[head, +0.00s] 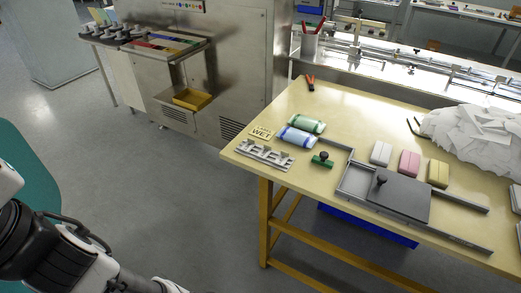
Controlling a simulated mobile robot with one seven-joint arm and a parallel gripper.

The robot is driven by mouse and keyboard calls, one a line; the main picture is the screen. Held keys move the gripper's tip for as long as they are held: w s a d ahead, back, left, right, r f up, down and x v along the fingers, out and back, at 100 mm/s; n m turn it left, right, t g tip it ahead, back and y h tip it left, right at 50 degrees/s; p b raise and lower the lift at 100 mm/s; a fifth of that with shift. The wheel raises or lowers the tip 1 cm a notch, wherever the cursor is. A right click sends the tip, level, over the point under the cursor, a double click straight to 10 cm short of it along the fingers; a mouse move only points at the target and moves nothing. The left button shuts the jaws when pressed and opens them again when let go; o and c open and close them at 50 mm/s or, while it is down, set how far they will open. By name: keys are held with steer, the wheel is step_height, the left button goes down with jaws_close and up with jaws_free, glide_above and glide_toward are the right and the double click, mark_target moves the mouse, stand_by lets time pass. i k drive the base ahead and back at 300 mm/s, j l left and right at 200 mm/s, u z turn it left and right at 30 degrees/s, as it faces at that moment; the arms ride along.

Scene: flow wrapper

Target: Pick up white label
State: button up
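A white block with a line across its middle (381,152) lies on the cream table (345,112), left of a similar pink block (409,162) and a yellow one (438,173). A large heap of white, paper-like pieces (465,135) lies at the table's right. I cannot tell which of these is the white label. A small cream card with dark print reading "WET" (261,132) lies near the left edge. My arm shows at the lower left, away from the table. My gripper's fingers are not visible.
A grey tray with a dark lid and knob (400,196) is at the table's front. Green (307,124) and blue (296,137) rolls and a grey notched rack (264,155) lie at left. A steel machine (240,70) stands behind. Floor left of the table is clear.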

mark_target(246, 147)
steer(key=i+l+u, duration=0.15)
steer(key=i+u, duration=0.2)
steer(key=i+l+u, duration=0.25)
steer(key=u, duration=0.15)
